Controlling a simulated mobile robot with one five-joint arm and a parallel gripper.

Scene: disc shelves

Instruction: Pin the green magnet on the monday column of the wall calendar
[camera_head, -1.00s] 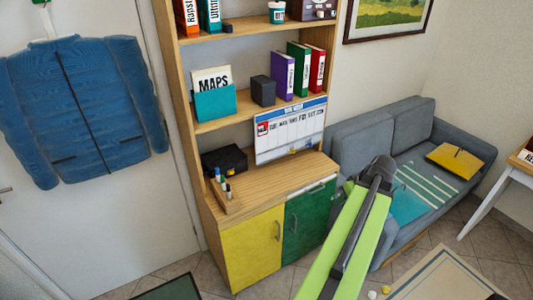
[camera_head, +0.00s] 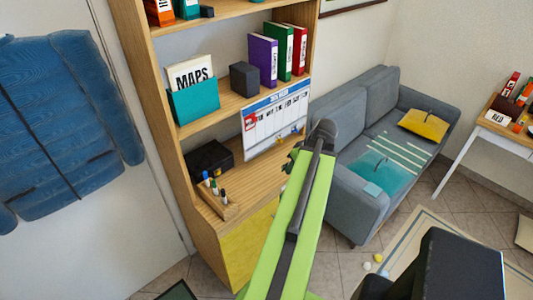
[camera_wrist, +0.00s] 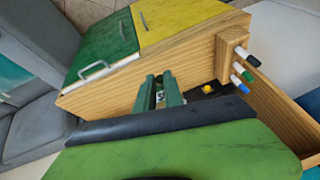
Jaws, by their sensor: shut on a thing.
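The wall calendar (camera_head: 276,122) is a white board with a blue top strip and a row of dark day labels. It stands upright at the shelf unit, above the wooden cabinet top. A red mark sits at its left under the strip. My gripper (camera_head: 291,163) is in front of and below the calendar's lower right part in the head view, apart from it as far as I can tell. In the wrist view my gripper (camera_wrist: 160,82) has its dark green fingers close together, pointing at the cabinet top. The green magnet cannot be made out clearly between them.
A pen holder with markers (camera_head: 222,198) and a black box (camera_head: 209,160) stand on the cabinet top, left of the calendar. A small yellow thing (camera_wrist: 208,88) shows near the fingers. The grey sofa (camera_head: 350,195) stands to the right.

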